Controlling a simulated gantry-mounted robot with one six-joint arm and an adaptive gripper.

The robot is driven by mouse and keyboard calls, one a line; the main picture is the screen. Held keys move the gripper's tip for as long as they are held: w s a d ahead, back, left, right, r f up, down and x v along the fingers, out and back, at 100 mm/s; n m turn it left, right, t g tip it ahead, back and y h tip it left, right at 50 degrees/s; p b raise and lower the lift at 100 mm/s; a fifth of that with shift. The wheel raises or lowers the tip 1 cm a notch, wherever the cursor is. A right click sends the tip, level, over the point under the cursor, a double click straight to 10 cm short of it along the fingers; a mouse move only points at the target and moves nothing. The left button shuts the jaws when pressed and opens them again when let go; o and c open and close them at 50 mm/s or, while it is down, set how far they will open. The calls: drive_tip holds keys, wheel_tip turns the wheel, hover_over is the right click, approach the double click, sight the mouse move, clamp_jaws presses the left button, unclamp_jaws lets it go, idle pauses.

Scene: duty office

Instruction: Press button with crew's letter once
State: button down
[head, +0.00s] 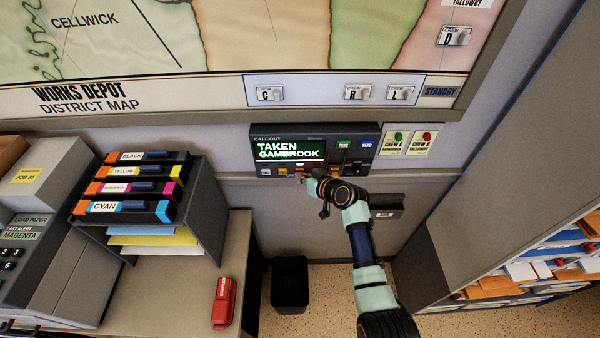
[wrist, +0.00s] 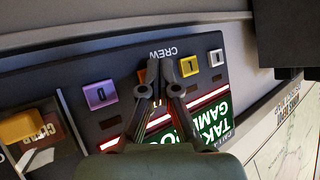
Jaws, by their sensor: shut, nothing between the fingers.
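The call-out panel (head: 290,133) is on the wall below the map; its screen (head: 290,150) reads "TAKEN GAMBROOK". In the wrist view the panel is upside down. Its row marked "CREW" (wrist: 163,54) has a purple button (wrist: 100,95), a yellow button (wrist: 188,66) and a white button (wrist: 217,58). An orange button (wrist: 142,90) is mostly hidden behind my fingers. The small button letters are not clearly legible. My gripper (wrist: 160,68) is shut and empty, its tips over the orange button. I cannot tell whether they touch it. It also shows at the panel's lower edge in the head view (head: 308,178).
Crew tags (head: 270,94) sit on the map's lower border. An orange key (wrist: 22,126) is on the panel. A cartridge rack (head: 205,190) and red stapler (head: 224,302) stand left.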

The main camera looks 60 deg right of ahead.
drive_tip(key=shift+s+a+p, duration=0.35)
drive_tip(key=shift+a+p, duration=0.25)
drive_tip(key=shift+a, duration=0.1)
drive_tip(key=a+p, duration=0.1)
drive_tip(key=s+a+p, duration=0.1)
drive_tip(key=a, duration=0.1)
drive_tip(key=s+a+p, duration=0.1)
drive_tip(key=shift+s+a, duration=0.1)
drive_tip(key=shift+a, duration=0.15)
idle(0.9)
